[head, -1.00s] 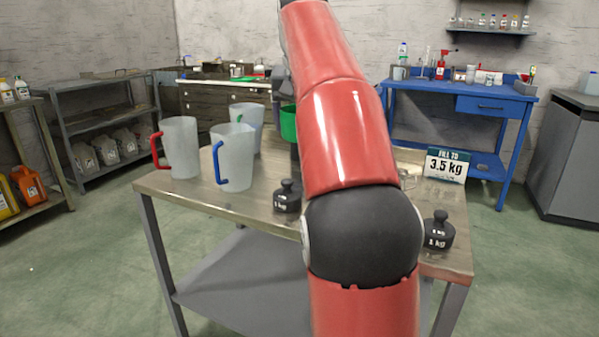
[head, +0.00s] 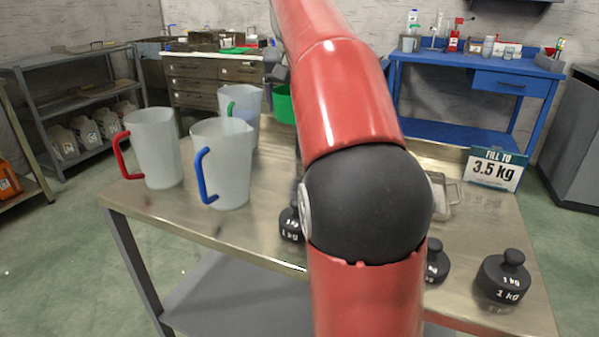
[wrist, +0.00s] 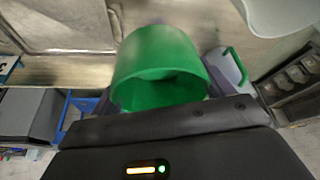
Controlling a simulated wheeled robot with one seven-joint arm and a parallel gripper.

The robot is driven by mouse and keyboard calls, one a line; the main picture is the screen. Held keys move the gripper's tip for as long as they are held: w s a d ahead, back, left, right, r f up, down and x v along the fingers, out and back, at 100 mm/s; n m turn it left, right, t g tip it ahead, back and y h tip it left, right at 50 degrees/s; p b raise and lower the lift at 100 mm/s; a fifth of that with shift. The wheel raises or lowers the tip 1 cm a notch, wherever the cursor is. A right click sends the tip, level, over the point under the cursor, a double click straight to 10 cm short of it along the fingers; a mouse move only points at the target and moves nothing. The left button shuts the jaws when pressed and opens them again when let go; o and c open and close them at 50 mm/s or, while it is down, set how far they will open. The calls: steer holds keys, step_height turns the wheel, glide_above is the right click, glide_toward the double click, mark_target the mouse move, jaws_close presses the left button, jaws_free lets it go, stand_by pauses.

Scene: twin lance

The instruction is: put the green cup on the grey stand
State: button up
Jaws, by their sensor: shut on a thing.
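The green cup (wrist: 158,62) fills the middle of the wrist view, its open side toward the camera. My gripper (wrist: 162,88) is shut on it, with a dark finger at each side. A grey metal tray-like piece (head: 449,211) shows partly right of my arm. I cannot tell whether it is the grey stand.
Pale jugs with red (head: 155,150), blue (head: 232,165) and green (head: 240,100) handles stand at the left of the metal table (head: 250,228). Black 1 kg weights (head: 503,278) stand near the front edge. A "3.5 kg" sign (head: 496,168) stands at right.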

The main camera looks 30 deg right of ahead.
step_height(320, 180, down, 17)
steer(key=b, duration=0.3)
steer(key=shift+r, duration=0.2)
steer(key=shift+f+b, duration=0.15)
steer(key=shift+b, duration=0.2)
steer(key=o, duration=0.7)
